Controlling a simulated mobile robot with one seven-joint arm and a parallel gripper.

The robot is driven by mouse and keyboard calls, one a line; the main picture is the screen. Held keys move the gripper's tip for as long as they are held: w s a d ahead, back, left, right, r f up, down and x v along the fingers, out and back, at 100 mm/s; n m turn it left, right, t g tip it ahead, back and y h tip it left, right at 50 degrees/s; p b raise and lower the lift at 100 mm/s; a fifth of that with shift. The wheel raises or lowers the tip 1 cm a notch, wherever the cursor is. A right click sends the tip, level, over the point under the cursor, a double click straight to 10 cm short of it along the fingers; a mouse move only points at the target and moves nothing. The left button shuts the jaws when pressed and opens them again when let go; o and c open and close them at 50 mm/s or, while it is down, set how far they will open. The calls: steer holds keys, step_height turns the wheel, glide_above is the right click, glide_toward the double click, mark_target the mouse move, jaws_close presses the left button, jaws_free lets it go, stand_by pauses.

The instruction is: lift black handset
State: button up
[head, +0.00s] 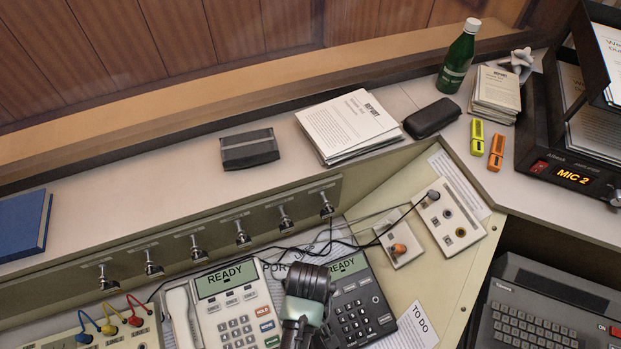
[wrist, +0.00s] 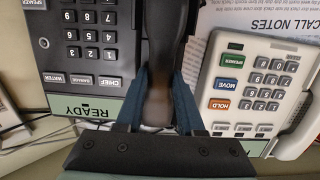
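The black desk phone (head: 362,308) with its lit READY screen stands at the lower middle in the head view. It shows upside down in the wrist view (wrist: 92,45). The black handset (wrist: 160,60) runs lengthwise beside its keypad in the wrist view. My gripper (wrist: 162,85) has one bluish finger on each side of the handset. The fingers look close to its sides, but I cannot see whether they press on it. In the head view my arm covers the handset and the fingertips. I cannot tell whether the handset touches its cradle.
A white desk phone (head: 235,305) with its own white handset (head: 182,315) stands close to the left. A CALL NOTES sheet (wrist: 255,25) lies near it. Cables cross behind the phones. A socket panel (head: 450,222) is at right, and a keyboard unit (head: 535,310) is farther right.

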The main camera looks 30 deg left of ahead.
jaws_close()
steer(key=shift+r, duration=0.1)
step_height(320, 180, up, 15)
steer(key=p, duration=0.6)
stand_by(0.3)
